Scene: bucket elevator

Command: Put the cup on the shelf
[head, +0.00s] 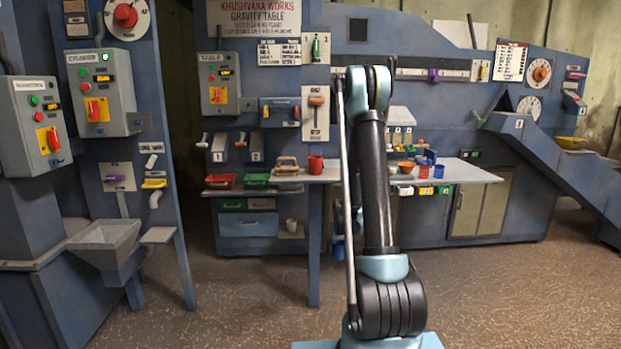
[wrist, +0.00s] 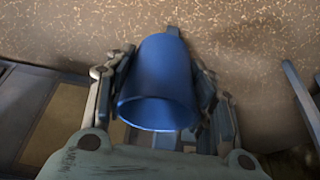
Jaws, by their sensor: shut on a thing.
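A blue cup (wrist: 158,85) sits between the two fingers of my gripper (wrist: 160,65) in the wrist view. The fingers are shut on its sides, and its wide open end faces the camera. In the head view a small part of the blue cup (head: 338,249) shows low behind my arm, above the floor. My arm hides most of my gripper there. A low shelf (head: 290,236) with a white cup (head: 291,225) on it stands left of the held cup, beside a blue-grey drawer.
A red mug (head: 315,164) and coloured trays (head: 257,180) stand on the left counter. The right counter (head: 465,175) holds an orange bowl (head: 406,166), a red cup (head: 424,171) and blue items. A blue post (head: 314,245) stands between low shelf and arm. The front floor is clear.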

